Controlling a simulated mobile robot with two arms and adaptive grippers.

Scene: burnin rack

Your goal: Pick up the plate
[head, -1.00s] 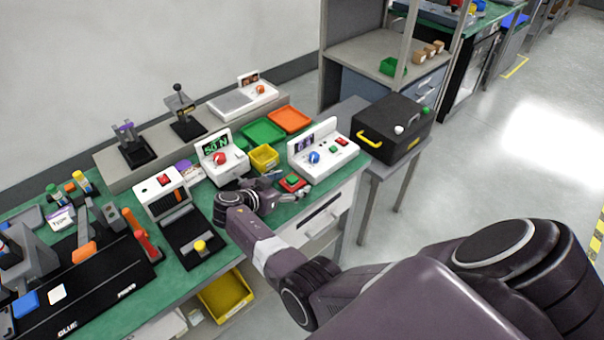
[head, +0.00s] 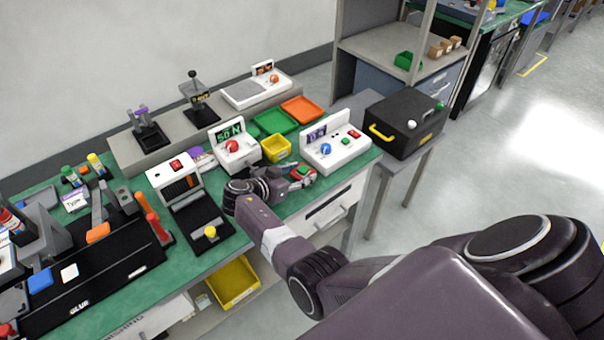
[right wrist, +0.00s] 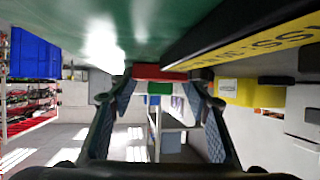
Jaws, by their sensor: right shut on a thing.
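The plate (head: 303,171) is a small red piece with a green block on it, at the front edge of the green bench in the head view. In the right wrist view the red plate (right wrist: 155,73) lies between the fingertips, with the green part (right wrist: 160,88) below it in the picture. My right gripper (head: 296,179) is shut on the plate, low at the bench top. It also shows in the right wrist view (right wrist: 161,76), one finger on each side. Its fingers partly hide the plate in the head view. My left gripper is not in view.
A white box with a blue knob (head: 338,150) stands just right of the plate. A yellow bin (head: 276,149) and a white gauge with a red knob (head: 233,146) stand behind. A black fixture with a yellow knob (head: 203,226) lies left.

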